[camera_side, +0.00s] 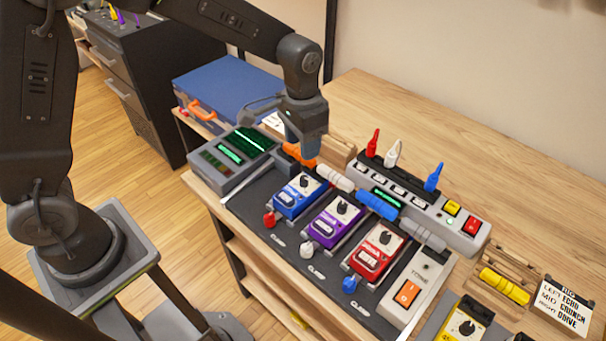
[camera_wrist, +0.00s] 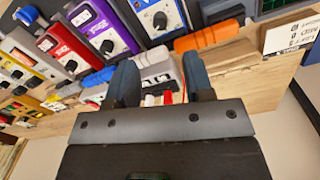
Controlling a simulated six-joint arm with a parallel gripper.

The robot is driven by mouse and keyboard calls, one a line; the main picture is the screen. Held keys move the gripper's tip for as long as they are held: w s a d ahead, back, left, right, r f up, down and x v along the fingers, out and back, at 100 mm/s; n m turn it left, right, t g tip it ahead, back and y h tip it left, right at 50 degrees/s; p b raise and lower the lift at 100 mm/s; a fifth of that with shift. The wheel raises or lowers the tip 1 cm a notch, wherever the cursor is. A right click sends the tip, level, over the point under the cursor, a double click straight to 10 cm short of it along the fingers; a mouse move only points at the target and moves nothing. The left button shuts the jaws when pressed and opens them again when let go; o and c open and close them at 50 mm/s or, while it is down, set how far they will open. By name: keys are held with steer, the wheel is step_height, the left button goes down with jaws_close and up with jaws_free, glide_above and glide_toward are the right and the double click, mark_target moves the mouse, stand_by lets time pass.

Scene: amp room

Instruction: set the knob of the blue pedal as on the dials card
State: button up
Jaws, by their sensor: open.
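The blue pedal (camera_side: 296,197) stands on the dark board, leftmost of three pedals. Its dark round knob (camera_side: 304,180) is on top; the knob also shows in the wrist view (camera_wrist: 159,20), where I cannot read its setting surely. My gripper (camera_side: 313,154) hangs above and behind the blue pedal, apart from it. In the wrist view, its two fingers (camera_wrist: 160,65) are spread with nothing held. A white card with dark writing (camera_wrist: 291,36) stands at the right of the wrist view, too small to read; the arm partly hides it in the side view (camera_side: 272,121).
A purple pedal (camera_side: 333,222) and a red pedal (camera_side: 375,254) stand right of the blue one. Orange, white, blue and grey plugs lie behind. A power strip (camera_side: 425,206) bears upright plugs. A card (camera_side: 565,306) listing echo, crunch and drive stands at right.

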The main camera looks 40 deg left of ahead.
mark_target(303, 178)
step_height(303, 178, down, 10)
steer(key=shift+d+r, duration=0.1)
steer(key=shift+d, duration=0.05)
stand_by(0.3)
jaws_close()
